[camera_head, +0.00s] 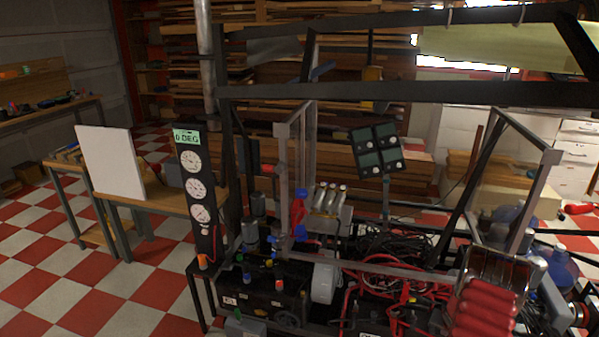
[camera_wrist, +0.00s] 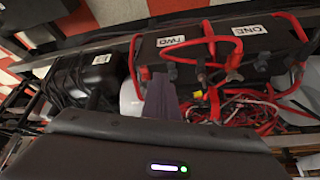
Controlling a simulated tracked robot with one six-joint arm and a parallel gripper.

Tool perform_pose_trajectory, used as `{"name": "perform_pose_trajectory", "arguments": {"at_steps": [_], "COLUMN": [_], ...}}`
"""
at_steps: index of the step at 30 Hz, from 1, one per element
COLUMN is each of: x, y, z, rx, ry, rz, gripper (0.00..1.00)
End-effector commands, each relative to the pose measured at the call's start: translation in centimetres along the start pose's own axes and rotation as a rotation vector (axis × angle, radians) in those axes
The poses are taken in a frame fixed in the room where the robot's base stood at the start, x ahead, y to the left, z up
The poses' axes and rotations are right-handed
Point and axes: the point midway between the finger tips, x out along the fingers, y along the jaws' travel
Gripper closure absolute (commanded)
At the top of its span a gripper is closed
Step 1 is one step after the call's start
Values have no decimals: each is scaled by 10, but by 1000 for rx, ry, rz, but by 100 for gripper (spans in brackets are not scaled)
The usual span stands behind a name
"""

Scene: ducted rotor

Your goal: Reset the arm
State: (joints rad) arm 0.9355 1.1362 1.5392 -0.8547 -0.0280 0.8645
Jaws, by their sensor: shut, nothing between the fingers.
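My gripper (camera_wrist: 161,84) shows in the wrist view as two dark purple-grey fingers pressed together, with nothing between them. The dark wrist housing (camera_wrist: 130,150) with a small lit indicator fills the bottom of that view. The fingers point over a bed of black boxes and red cables and appear apart from them, though the exact gap is hard to judge. In the head view I cannot make out my gripper for certain among the crowded parts.
Black boxes labelled ONE and TWO (camera_wrist: 222,48) carry red cables (camera_wrist: 250,108). A frame (camera_head: 400,92) surrounds the machinery. A gauge panel (camera_head: 196,190) reading 0 DEG stands left, near a table with a white board (camera_head: 110,162). Checkered floor (camera_head: 90,285) is clear at left.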

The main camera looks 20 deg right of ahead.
Motion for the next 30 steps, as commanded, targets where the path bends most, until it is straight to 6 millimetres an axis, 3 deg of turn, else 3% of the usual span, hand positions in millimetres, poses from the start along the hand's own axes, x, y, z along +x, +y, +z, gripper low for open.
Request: {"name": "perform_pose_trajectory", "arguments": {"at_steps": [13,30], "x": [-122,-280], "y": [-37,-100], "z": [-6,30], "rx": [-181,-367], "ry": [-108,-243], "rz": [119,130], "gripper": [100,100]}}
